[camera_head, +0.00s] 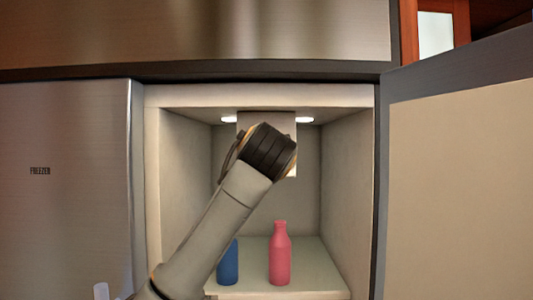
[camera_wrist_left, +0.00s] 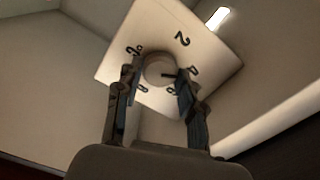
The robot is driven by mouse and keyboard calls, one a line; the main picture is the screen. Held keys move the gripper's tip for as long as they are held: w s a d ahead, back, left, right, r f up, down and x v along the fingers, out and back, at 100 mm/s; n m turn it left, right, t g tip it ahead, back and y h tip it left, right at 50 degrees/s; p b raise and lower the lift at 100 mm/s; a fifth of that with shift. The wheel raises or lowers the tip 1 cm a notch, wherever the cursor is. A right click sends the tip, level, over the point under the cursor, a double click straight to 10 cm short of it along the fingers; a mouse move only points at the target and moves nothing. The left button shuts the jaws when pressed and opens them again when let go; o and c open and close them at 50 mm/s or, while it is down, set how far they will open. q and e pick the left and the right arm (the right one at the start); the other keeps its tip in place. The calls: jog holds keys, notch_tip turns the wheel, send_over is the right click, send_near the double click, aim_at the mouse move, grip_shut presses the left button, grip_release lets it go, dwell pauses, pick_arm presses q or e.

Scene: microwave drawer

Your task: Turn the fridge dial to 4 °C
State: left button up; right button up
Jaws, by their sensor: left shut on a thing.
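The dial (camera_wrist_left: 159,69) is a round grey knob on a pale plate in the left wrist view. The plate (camera_wrist_left: 150,28) is printed with a 2 and other marks that are partly hidden or hard to read. A dark pointer line on the knob points to the right in this tilted view, toward a mark that looks like a 4. My left gripper (camera_wrist_left: 157,82) has its fingers on both sides of the knob and is shut on it. In the head view my left arm hides the dial and fingers; the plate's upper part (camera_head: 266,117) shows. My right gripper is not in view.
The fridge compartment is open, with its door (camera_head: 460,180) swung out at the right. A pink bottle (camera_head: 280,258) and a partly hidden blue bottle (camera_head: 229,265) stand on the shelf (camera_head: 312,270) below my arm. The freezer door (camera_head: 65,190) at left is closed.

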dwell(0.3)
pick_arm(q)
jog(key=o, duration=1.2)
jog(key=s, duration=1.2)
